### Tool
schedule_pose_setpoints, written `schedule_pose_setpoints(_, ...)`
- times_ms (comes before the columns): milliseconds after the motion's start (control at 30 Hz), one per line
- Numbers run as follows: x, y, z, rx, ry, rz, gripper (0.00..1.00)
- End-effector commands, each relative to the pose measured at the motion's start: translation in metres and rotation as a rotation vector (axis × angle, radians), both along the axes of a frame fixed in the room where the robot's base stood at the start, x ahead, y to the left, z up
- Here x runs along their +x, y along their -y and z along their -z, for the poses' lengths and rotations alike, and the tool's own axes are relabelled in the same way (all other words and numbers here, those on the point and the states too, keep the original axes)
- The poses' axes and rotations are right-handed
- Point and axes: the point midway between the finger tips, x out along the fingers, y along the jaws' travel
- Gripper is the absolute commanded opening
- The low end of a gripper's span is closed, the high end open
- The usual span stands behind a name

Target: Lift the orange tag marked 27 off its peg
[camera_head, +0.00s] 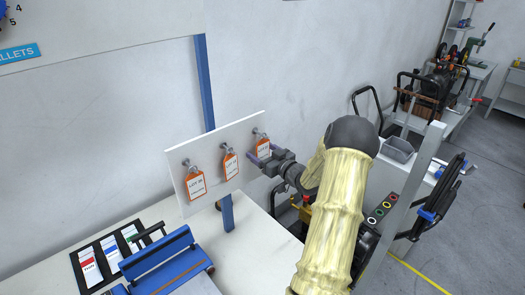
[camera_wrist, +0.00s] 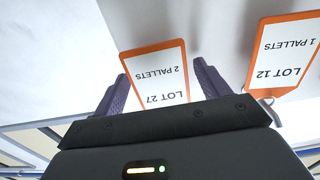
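The orange-bordered tag marked LOT 27 (camera_head: 263,148) hangs on the right-hand peg (camera_head: 259,133) of the white board (camera_head: 223,139). In the wrist view the tag (camera_wrist: 156,72) appears upside down and reads "LOT 27, 2 PALLETS". My gripper (camera_head: 262,160) is at the tag's lower part. In the wrist view my gripper (camera_wrist: 160,84) has its two dark fingers apart, one beside each side edge of the tag. No firm grip shows. Part of the tag is hidden behind the gripper body, and its peg is not visible there.
The tag marked LOT 12 (camera_head: 231,166) hangs on the middle peg, and also shows in the wrist view (camera_wrist: 284,52). Another orange tag (camera_head: 195,185) hangs at left. A blue post (camera_head: 227,213) supports the board. A blue device (camera_head: 165,262) stands on the white table (camera_head: 259,240).

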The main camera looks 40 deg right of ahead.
Motion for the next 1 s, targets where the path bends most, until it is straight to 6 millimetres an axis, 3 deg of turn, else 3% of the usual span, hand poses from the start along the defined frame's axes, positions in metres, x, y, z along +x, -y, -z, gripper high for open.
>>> schedule_pose_setpoints(33, 0.0, 0.0, 0.0, 0.0, 0.0, 0.0, 0.65)
schedule_pose_setpoints(200, 0.0, 0.0, 0.0, 0.0, 0.0, 0.0, 0.36)
schedule_pose_setpoints(1000, 0.0, 0.0, -0.013, -0.002, 0.004, 0.0, 0.35)
